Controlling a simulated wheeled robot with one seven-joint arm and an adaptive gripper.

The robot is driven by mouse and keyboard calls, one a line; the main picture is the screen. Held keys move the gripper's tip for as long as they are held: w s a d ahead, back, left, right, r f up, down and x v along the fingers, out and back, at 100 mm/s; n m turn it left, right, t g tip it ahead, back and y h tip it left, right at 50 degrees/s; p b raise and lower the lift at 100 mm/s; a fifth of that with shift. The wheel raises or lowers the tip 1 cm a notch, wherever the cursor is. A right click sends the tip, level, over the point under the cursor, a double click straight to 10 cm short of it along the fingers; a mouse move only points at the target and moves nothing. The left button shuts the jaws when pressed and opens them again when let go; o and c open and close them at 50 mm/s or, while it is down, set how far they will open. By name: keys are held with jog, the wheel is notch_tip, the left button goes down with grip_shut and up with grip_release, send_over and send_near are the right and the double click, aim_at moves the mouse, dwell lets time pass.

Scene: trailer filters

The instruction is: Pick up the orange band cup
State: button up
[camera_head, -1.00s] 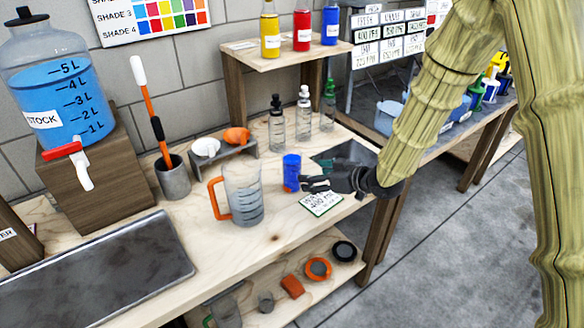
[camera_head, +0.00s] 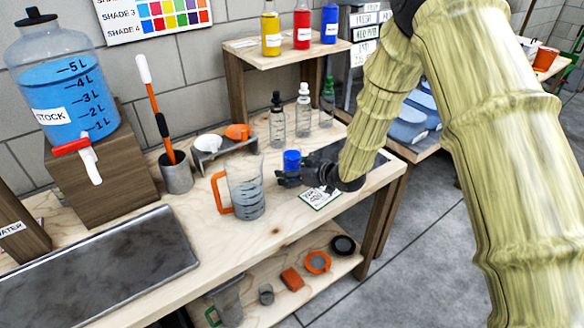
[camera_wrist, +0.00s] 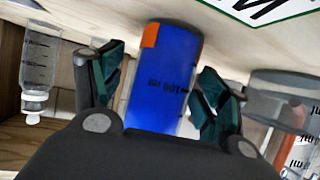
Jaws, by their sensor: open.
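The orange band cup is a small clear cylinder of blue liquid (camera_head: 292,158) on the wooden bench; my gripper hides its lower part in the head view. In the wrist view, the cup (camera_wrist: 165,70) shows an orange patch at one end and a 100 ml mark. My gripper (camera_head: 287,178) is open, level with the cup at its near side. In the wrist view, the dark green finger pads of my gripper (camera_wrist: 160,92) stand on either side of the cup, with a gap visible at the left; contact on the right is unclear.
A clear jug with an orange handle (camera_head: 244,190) stands close left of the cup. A white printed card (camera_head: 320,198) lies just in front. Several dropper bottles (camera_head: 303,108) stand behind. A metal tray (camera_head: 95,265) lies at the left.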

aim_at(299, 162)
jog(key=shift+r, duration=0.1)
jog(key=c, duration=1.3)
jog(key=shift+r, duration=0.2)
jog(key=shift+r+b, duration=0.35)
jog(key=shift+r, duration=1.15)
jog(key=shift+s+d+r+b, duration=0.35)
jog(key=shift+s+d, duration=0.6)
jog(key=shift+s, duration=1.5)
jog(key=shift+s+d+r+b, duration=0.15)
jog(key=shift+s+d+b, duration=0.6)
jog(key=shift+s, duration=1.65)
jog(key=shift+s+d+r+b, duration=0.1)
jog(key=shift+s+d+r, duration=0.15)
jog(key=shift+s+d, duration=1.6)
jog(key=shift+s+a, duration=0.6)
jog(key=shift+s, duration=0.15)
jog(key=shift+c, duration=0.2)
